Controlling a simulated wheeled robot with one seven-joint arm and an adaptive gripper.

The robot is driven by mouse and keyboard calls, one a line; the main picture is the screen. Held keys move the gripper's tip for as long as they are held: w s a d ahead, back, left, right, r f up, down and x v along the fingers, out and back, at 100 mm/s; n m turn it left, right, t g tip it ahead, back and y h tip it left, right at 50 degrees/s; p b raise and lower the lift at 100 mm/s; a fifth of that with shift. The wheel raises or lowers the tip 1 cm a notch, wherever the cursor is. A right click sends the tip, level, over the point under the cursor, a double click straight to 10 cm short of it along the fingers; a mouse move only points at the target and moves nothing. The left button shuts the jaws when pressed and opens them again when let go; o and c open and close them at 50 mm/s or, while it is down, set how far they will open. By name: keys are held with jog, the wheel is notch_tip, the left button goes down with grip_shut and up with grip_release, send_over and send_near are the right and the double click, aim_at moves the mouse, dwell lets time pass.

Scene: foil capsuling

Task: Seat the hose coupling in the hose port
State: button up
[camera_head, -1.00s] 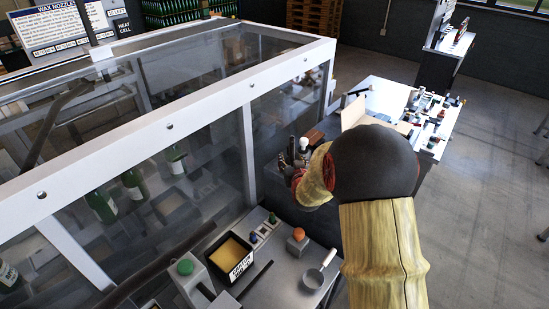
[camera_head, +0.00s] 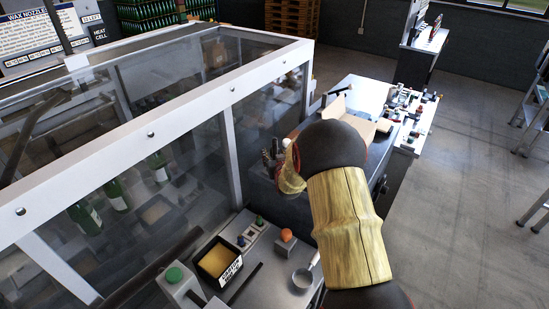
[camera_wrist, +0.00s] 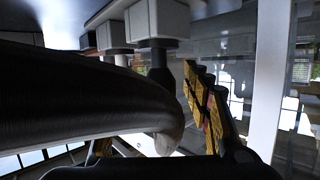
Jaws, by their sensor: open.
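My gripper (camera_head: 273,160) is beside the right end of the glazed enclosure in the head view, small and partly hidden behind my own dark and yellow arm. In the wrist view my gripper (camera_wrist: 148,108) shows yellow-and-black finger pads standing apart, one at right and one mostly hidden at lower left. A thick dark rounded body (camera_wrist: 80,95) with a paler blunt end crosses between them; I cannot tell whether it is the hose coupling or whether it touches the fingers. Grey blocks with dark stems (camera_wrist: 157,22) show above it. I cannot make out the hose port.
The enclosure's white frame (camera_head: 150,134) runs close along the left, with green bottles (camera_head: 118,194) behind its panes. An orange ball-topped block (camera_head: 287,236), a yellow-filled tray (camera_head: 232,272) and a small pan (camera_head: 302,279) stand on the front bench. Open floor lies right.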

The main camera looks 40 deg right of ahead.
grip_shut()
dwell(0.8)
